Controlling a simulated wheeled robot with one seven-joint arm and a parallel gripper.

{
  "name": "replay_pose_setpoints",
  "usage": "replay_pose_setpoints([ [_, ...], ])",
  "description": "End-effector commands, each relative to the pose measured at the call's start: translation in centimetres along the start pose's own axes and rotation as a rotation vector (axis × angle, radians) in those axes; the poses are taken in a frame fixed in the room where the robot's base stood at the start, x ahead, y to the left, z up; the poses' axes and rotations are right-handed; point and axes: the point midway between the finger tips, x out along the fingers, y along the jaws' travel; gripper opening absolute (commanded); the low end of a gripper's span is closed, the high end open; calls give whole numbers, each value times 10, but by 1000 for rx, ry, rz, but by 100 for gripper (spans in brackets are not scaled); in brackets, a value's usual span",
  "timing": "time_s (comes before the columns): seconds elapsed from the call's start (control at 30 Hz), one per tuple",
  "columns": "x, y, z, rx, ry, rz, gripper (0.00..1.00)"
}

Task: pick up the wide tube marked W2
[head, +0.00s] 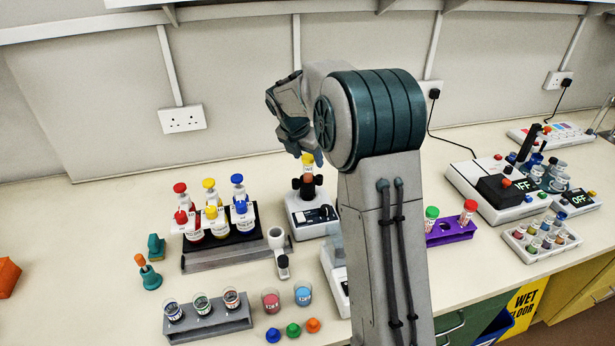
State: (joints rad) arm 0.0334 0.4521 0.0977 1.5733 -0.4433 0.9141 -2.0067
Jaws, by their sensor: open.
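I cannot read a W2 mark on any tube. A yellow-capped tube (308,166) stands upright in the dark holder on top of a small white device (312,215). A green-capped tube (430,217) and a red-capped tube (467,211) stand in a purple rack (449,234) to the right of my arm. My gripper (303,150) is above and close to the yellow-capped tube, pointing down. It is open; its fingers are partly hidden by my own wrist, and I cannot tell whether they touch the cap.
Several pump bottles stand on a grey-black stand (222,252) at left. In front are a grey rack of jars (208,322), two beakers and loose caps (293,329). Devices and a rack of small vials (540,240) fill the right. My arm hides part of the bench centre.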

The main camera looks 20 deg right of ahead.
Motion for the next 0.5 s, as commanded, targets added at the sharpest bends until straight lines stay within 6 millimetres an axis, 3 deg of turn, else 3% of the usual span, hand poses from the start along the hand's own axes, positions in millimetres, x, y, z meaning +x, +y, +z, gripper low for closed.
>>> replay_pose_setpoints([
  [0.13,12,0,0,0,1,0,56],
  [0.33,13,0,0,0,0,2,56],
  [0.37,13,0,0,0,0,2,54],
  [0.5,13,0,0,1,0,1,15],
])
